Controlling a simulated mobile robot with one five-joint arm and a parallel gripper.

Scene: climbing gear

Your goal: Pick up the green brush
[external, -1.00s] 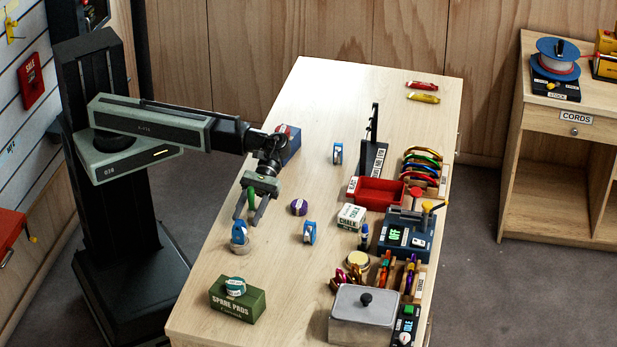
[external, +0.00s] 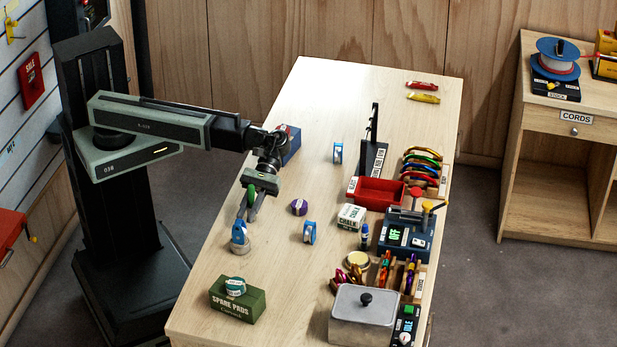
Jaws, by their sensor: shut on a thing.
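The green brush (external: 251,196) shows as a small green shape between the fingers of my gripper (external: 247,215). My gripper points down over the left side of the table and is shut on the brush. The fingers and wrist hide part of the brush, and its bristles cannot be made out.
A blue item on a pale round piece (external: 239,246) stands just below my fingertips. A purple roll (external: 299,207) and a blue roll (external: 309,233) stand to the right. A green spare pads box (external: 238,304) is nearer the front. A red tray (external: 378,203) stands farther right.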

